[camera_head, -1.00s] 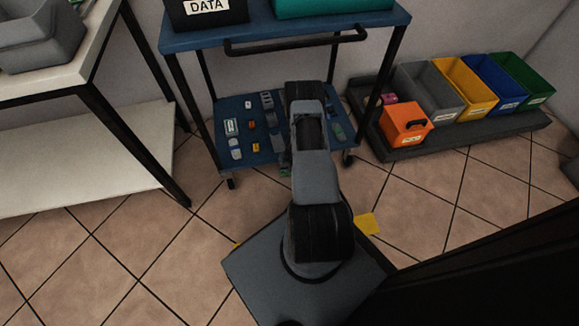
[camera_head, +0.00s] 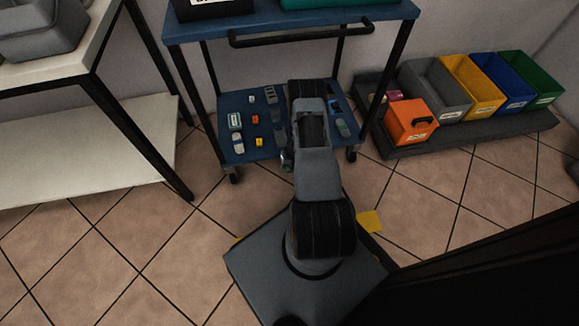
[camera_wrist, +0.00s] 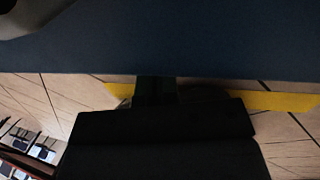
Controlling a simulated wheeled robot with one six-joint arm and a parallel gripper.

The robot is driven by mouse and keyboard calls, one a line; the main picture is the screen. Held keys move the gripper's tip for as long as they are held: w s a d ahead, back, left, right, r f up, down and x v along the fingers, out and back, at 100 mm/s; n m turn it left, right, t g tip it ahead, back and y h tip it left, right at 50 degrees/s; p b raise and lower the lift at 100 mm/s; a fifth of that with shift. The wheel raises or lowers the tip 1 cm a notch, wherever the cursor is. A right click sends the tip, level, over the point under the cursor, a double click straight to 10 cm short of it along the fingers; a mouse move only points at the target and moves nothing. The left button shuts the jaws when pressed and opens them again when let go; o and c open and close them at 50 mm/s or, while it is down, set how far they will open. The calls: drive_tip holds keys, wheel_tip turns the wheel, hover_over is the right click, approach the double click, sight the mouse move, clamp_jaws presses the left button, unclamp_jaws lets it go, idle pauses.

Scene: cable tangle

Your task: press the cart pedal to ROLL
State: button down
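The blue cart (camera_head: 290,30) stands ahead of my base, with a black handle bar (camera_head: 300,38) and a low blue shelf (camera_head: 265,152). No pedal or ROLL mark can be made out; my arm covers the middle of the cart's near side. My arm reaches forward and down in front of the shelf, and its end is mostly hidden behind its own links in the head view. In the wrist view, dark parts of my gripper (camera_wrist: 156,92) are seen above the tiled floor. I cannot make out separate fingers or anything held.
Small items, including a white-labelled one (camera_head: 235,119), lie on the low shelf. A bench (camera_head: 110,125) stands left. Right, a dark tray (camera_head: 440,143) carries an orange box (camera_head: 410,121) and several coloured bins. Yellow floor marking (camera_head: 370,222) lies beside my base. A dark panel (camera_head: 500,265) fills the lower right.

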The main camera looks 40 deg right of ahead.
drive_tip(key=w+a+p+v, duration=0.1)
drive_tip(key=p+v, duration=0.6)
drive_tip(key=v, duration=0.7)
drive_tip(key=shift+s, duration=0.3)
drive_tip(key=shift+a, duration=0.15)
